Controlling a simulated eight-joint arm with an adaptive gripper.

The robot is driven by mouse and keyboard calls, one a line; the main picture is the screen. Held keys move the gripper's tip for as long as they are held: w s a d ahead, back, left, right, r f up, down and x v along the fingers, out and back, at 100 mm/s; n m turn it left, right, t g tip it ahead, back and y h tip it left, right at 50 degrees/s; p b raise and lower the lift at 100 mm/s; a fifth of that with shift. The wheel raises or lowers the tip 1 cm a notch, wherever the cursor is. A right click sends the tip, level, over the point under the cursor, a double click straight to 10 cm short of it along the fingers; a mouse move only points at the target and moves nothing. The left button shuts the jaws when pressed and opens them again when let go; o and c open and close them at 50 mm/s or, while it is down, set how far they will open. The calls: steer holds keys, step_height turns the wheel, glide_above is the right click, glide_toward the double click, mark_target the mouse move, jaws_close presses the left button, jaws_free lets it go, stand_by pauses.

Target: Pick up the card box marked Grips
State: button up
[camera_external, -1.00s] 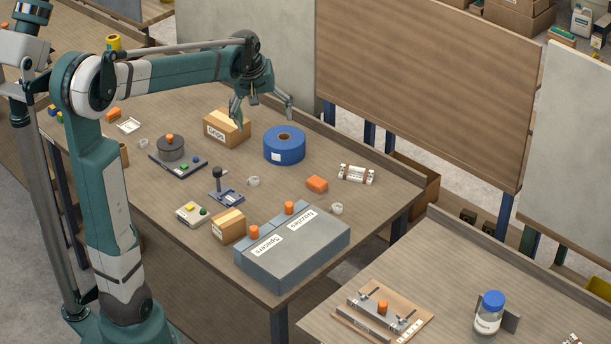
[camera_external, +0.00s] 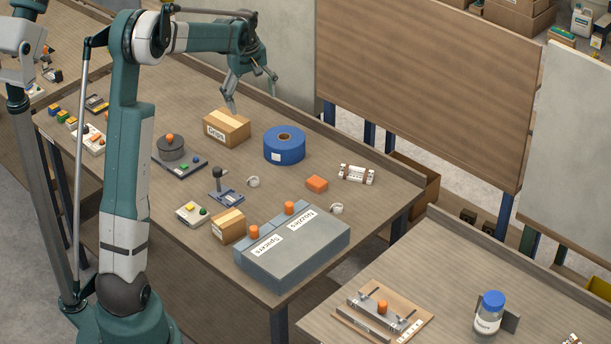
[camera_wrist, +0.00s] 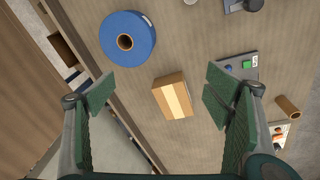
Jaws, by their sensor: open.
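The card box marked Grips (camera_external: 227,128) is a brown carton with a lighter tape strip and a white label on its front. It stands on the wooden table left of the blue tape roll. In the wrist view the box (camera_wrist: 173,96) lies below and between my spread fingers, apart from both. My gripper (camera_external: 252,94) is open and empty, above and slightly behind the box in the external view. In the wrist view my gripper's green finger pads (camera_wrist: 158,92) stand wide on either side.
The blue tape roll (camera_external: 284,146) stands close right of the box; it also shows in the wrist view (camera_wrist: 128,40). A dark scale-like device with a grey cylinder (camera_external: 171,147) is to its left. A smaller carton (camera_external: 228,226) and a grey case (camera_external: 292,250) are nearer the front.

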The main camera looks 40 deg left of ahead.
steer(key=w+a+f+n+p, duration=0.25)
steer(key=a+f, duration=0.25)
steer(key=a, duration=0.4)
steer(key=n+g, duration=0.2)
glide_above(226, 119)
steer(key=shift+h, duration=0.4)
step_height(226, 119, down, 8)
steer(key=shift+s+r+p, duration=0.1)
steer(key=shift+p, duration=0.2)
steer(key=shift+f, duration=0.2)
steer(key=shift+f, duration=1.2)
steer(key=shift+f, duration=0.1)
steer(key=shift+f, duration=2.5)
steer(key=shift+c, duration=0.5)
